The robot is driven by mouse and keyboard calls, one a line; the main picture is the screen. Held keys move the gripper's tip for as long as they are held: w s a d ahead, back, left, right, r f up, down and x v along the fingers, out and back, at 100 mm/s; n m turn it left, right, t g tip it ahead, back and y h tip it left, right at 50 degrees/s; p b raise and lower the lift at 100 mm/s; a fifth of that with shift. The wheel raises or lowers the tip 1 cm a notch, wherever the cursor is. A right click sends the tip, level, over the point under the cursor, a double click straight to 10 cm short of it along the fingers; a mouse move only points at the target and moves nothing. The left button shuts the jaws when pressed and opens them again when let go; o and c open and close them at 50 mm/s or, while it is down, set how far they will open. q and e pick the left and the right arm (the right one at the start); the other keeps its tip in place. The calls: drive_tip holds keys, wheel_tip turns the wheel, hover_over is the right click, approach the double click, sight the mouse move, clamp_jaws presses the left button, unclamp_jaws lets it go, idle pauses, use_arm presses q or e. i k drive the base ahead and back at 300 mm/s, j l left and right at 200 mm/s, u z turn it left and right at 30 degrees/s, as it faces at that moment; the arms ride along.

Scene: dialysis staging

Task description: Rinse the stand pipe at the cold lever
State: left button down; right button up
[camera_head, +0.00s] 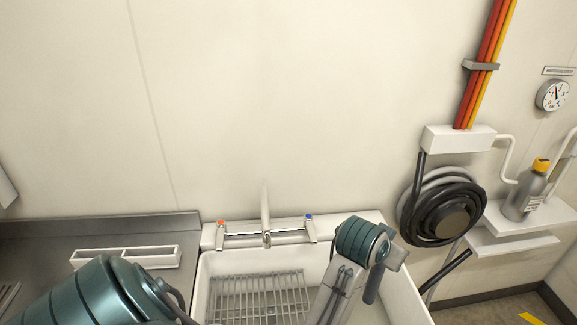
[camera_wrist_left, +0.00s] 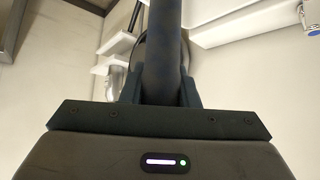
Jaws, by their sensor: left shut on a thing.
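The cold lever (camera_head: 309,227), with a blue cap, is at the right end of the wall tap over the sink. The hot lever (camera_head: 221,233), with a red cap, is at the left end. A pale upright pipe (camera_head: 265,212) rises between them. In the left wrist view my left gripper (camera_wrist_left: 160,90) is shut on a dark round bar (camera_wrist_left: 161,45). The blue cap (camera_wrist_left: 312,30) shows there at the far right, apart from the bar. In the head view a teal wrist is right of the cold lever, without visible contact; its fingertips are unclear. My right gripper is not seen.
The white sink (camera_head: 204,285) holds a wire rack (camera_head: 258,295). A black hose reel (camera_head: 440,215) hangs to the right. A grey bottle (camera_head: 525,195) with a yellow cap stands on a white shelf (camera_head: 515,240). A white divided tray (camera_head: 125,257) lies on the left counter.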

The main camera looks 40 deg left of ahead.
sight(308, 218)
drive_tip(key=i+l+u, duration=0.2)
drive_tip(key=l, duration=0.5)
drive_tip(key=l+u, duration=0.2)
drive_tip(key=l, duration=0.5)
drive_tip(key=u, duration=1.4)
